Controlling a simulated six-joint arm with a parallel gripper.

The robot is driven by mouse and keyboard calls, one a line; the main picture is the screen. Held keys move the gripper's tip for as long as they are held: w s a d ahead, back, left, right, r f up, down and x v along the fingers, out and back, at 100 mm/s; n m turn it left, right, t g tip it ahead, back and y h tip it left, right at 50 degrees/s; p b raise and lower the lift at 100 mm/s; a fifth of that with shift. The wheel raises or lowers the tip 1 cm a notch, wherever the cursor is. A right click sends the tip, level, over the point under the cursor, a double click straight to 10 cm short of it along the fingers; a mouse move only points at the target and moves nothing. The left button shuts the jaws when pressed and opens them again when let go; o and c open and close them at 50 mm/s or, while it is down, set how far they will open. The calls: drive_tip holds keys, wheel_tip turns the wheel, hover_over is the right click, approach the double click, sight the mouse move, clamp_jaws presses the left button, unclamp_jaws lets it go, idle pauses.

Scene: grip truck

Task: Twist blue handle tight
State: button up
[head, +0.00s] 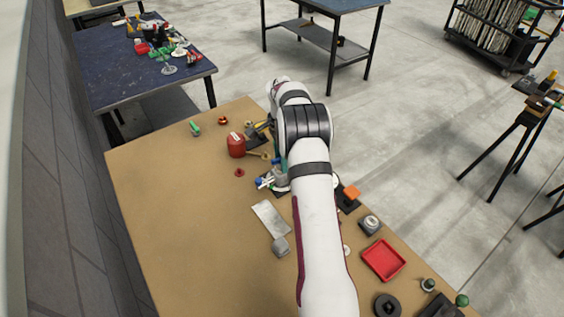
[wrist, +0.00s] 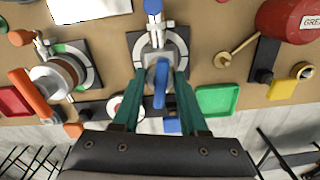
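A small grey clamp-like fixture (wrist: 176,48) on a dark base with a light ring sits in the middle of the wrist view. A blue handle (wrist: 160,86) stands up from it toward the camera. A second blue knob (wrist: 153,6) shows at its far end. My gripper (wrist: 160,76) has green fingers spread on either side of the blue handle, with visible gaps to it. Nothing appears squeezed between them. In the head view my arm hides most of the gripper and the fixture; a bit of blue handle (head: 277,160) shows beside the arm.
A similar fixture with an orange handle (wrist: 30,97) stands left of the gripper. A green tray (wrist: 217,100) and red canister (wrist: 291,18) lie to the right. A metal plate (head: 270,219) lies on the brown table (head: 190,230), whose left part is clear.

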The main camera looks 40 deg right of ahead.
drive_tip(key=shift+r, duration=3.75)
drive_tip(key=s+a+r+n+y, duration=0.1)
drive_tip(key=s+a+r+n, duration=0.3)
drive_tip(key=s+a+r, duration=0.4)
drive_tip(key=s+a+r+n, duration=0.4)
drive_tip(key=s+a, duration=0.1)
drive_tip(key=a, duration=0.6)
drive_tip(key=s+a+f+n, duration=0.2)
drive_tip(key=s+a+n, duration=0.1)
drive_tip(key=s, duration=0.7)
drive_tip(key=s+a+f+n, duration=0.2)
drive_tip(key=s+a, duration=0.4)
drive_tip(key=s, duration=0.4)
drive_tip(key=shift+s+a+f+n+y, duration=0.15)
drive_tip(key=shift+s+a+n+y, duration=0.2)
drive_tip(key=shift+n, duration=0.55)
drive_tip(key=shift+w+d, duration=0.1)
drive_tip(key=shift+d, duration=0.05)
